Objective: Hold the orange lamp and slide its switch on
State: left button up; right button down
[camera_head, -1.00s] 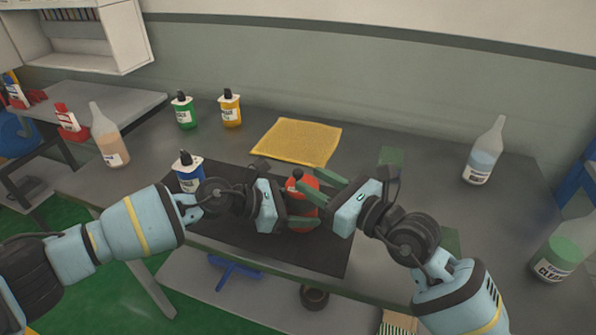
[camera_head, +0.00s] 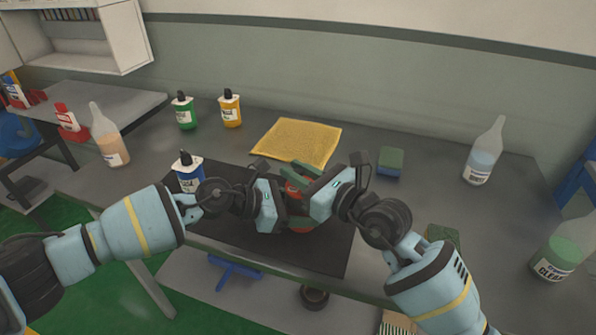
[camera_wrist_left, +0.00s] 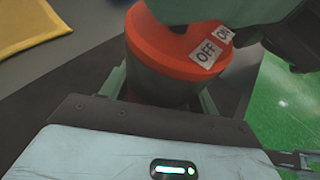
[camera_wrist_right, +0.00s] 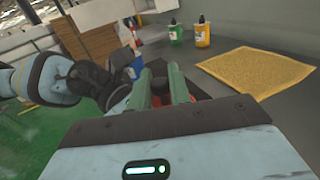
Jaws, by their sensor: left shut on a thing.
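The orange lamp (camera_head: 300,230) is mostly hidden between my two grippers in the head view. The left wrist view shows its orange body (camera_wrist_left: 150,45) with white OFF and ON labels on top. My left gripper (camera_head: 288,222) is shut on the lamp, with a finger on either side of it. My right gripper (camera_head: 294,172) is over the lamp's top. In the right wrist view its green fingers (camera_wrist_right: 158,72) stand apart, with a dark knob-like part (camera_wrist_right: 158,90) between them. I cannot tell whether they touch it. The switch's setting is hidden.
A dark mat (camera_head: 325,258) lies under the lamp. The table between is free.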

jog(key=shift+d, duration=0.1)
pick_arm(q)
jog(key=shift+a, duration=0.1)
pick_arm(e)
jog(key=shift+s+d, duration=0.2)
jog(key=shift+d, duration=0.35)
jog(key=shift+s+d, duration=0.15)
jog(key=shift+d, duration=0.35)
jog(key=c, duration=1.4)
grip_release()
jog(key=shift+o, duration=0.2)
jog(key=v, duration=1.2)
jog(key=shift+a, duration=0.1)
pick_arm(q)
jog(key=o, duration=1.3)
jog(key=shift+o, duration=0.2)
